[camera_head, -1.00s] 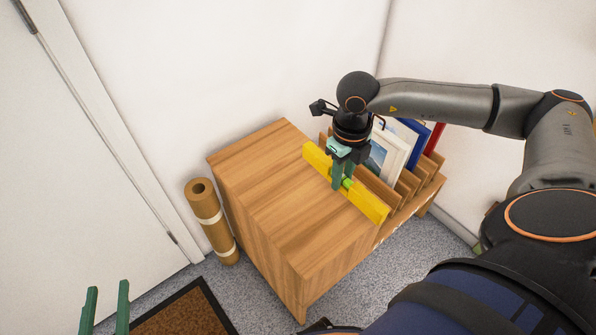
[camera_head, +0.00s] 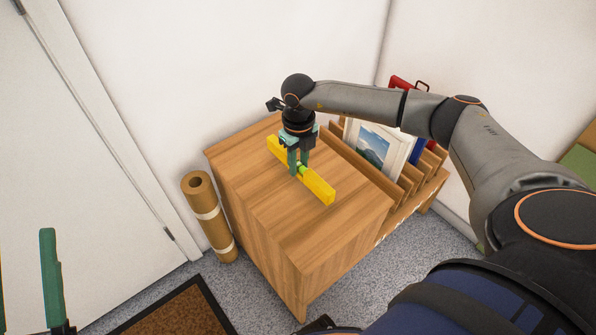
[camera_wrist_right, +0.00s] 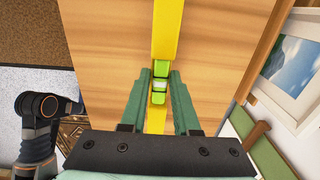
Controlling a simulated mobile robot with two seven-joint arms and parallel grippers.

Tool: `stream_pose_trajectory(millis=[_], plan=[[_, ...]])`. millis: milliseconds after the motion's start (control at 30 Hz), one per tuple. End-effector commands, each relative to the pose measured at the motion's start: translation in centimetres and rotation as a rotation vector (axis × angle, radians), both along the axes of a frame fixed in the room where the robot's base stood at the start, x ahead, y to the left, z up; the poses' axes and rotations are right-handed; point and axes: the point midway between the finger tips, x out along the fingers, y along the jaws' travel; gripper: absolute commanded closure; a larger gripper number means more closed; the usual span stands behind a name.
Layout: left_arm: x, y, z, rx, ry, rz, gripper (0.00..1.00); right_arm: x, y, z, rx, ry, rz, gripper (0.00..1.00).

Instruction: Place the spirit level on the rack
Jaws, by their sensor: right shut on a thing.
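The yellow spirit level (camera_head: 318,186), with a green vial at its middle, is over the wooden cabinet top; I cannot tell whether it touches. My right gripper (camera_head: 298,170) points down and is shut on it at the vial. In the right wrist view the level (camera_wrist_right: 167,28) runs between the two green fingers (camera_wrist_right: 160,85). The wooden slotted rack (camera_head: 365,175) stands along the cabinet's right side, with framed prints in its slots. My left gripper (camera_head: 26,245) shows at the lower left edge, its fingers apart and empty, partly cut off.
The cabinet (camera_head: 262,225) has bare top around the level. A brown roll (camera_head: 209,218) stands to its left, near a white door (camera_head: 80,130). A doormat (camera_head: 177,312) lies on the grey floor. A framed landscape print (camera_head: 376,147) leans in the rack.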

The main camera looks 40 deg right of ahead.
Motion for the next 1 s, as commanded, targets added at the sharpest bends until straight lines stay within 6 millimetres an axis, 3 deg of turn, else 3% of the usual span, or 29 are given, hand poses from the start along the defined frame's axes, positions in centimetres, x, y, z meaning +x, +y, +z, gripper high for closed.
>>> stream_pose_trajectory(millis=[300,700,733,1000], plan=[[-3.2,-0.5,3.3,0.003,-0.205,-0.045,0.5,0.2,0.1,-3.2,0.001,-0.001,-0.001,1.0],[-3.3,-0.5,3.3,0.0,-0.212,-0.048,0.5,0.1,0.1,-3.6,0.001,-0.001,0.0,1.0],[-3.3,-0.5,3.4,0.0,-0.212,-0.048,0.5,0.1,0.1,-3.5,0.001,0.0,0.0,0.68],[-3.3,-0.5,3.4,0.0,-0.211,-0.049,0.5,0.1,0.1,-3.5,0.001,0.0,0.0,0.4]])
